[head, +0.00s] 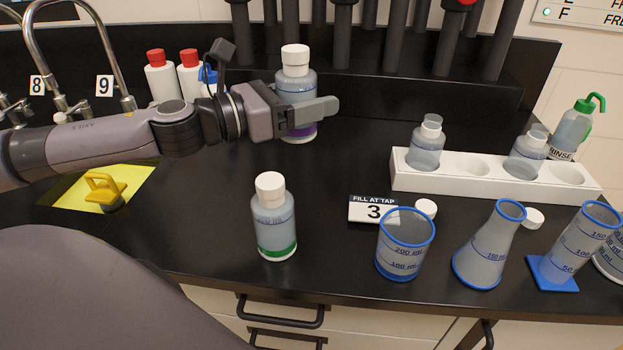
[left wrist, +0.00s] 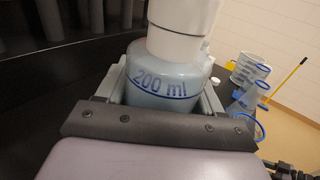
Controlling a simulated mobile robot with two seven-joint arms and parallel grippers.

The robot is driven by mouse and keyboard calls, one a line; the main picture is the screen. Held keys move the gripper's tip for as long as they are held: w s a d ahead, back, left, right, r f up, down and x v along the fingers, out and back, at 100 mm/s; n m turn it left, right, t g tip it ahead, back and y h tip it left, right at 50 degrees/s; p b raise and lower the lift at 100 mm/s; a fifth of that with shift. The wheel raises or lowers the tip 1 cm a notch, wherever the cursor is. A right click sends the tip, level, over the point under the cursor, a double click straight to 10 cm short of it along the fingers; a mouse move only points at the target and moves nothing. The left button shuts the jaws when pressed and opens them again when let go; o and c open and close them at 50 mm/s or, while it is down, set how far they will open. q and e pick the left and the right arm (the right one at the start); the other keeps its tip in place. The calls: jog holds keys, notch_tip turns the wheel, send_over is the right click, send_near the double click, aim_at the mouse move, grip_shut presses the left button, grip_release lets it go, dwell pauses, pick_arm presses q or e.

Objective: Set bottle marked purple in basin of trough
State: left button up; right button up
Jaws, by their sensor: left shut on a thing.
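The bottle marked purple (head: 297,87) has a white cap, a greyish clear body and a purple band low down. It is upright at the back of the counter, and I cannot tell whether its base touches the counter. My left gripper (head: 318,112) is shut around its body. In the left wrist view the bottle (left wrist: 165,85) sits between the jaws of the left gripper (left wrist: 165,100), with "200 ml" showing. A similar bottle with a green band (head: 274,222) stands at the front. The trough's basin cannot be made out. My right gripper is not in view.
Taps 8 and 9 (head: 104,85) are at the left, near a yellow mat (head: 70,195) with a yellow handled object. A white rack (head: 440,181) holds two bottles. A beaker (head: 405,245) and flasks line the front right.

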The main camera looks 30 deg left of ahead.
pick_arm(q)
notch_tip(320, 180, down, 12)
jog(key=b, duration=0.2)
jog(key=shift+f+b, duration=0.2)
jog(key=shift+b, duration=0.15)
jog(key=shift+f, duration=0.2)
jog(key=shift+f, duration=0.15)
jog(key=o, duration=1.2)
